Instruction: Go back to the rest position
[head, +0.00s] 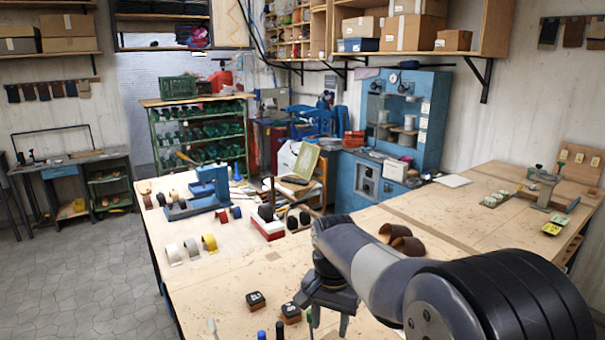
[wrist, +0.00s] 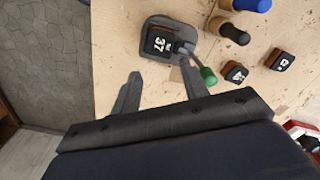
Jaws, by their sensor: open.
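My gripper (head: 328,318) hangs low over the front of the workbench (head: 210,275) in the head view, with my arm reaching in from the right. In the wrist view my gripper (wrist: 160,70) is open, its two dark fingers spread apart with nothing between them. Just beyond the fingertips lies a dark block marked 37 (wrist: 158,42) on a grey plate (wrist: 182,31). A tool with a green handle (wrist: 208,76) lies close to the right finger; I cannot tell whether they touch.
Two stamp-like blocks (head: 256,301) (head: 291,314) stand left of my gripper. A black handle (wrist: 233,34) and a blue handle (wrist: 252,5) lie near them. Tape rolls (head: 191,248), a blue press (head: 208,193) and brown leather pieces (head: 408,245) sit farther back. Bare benchtop lies between.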

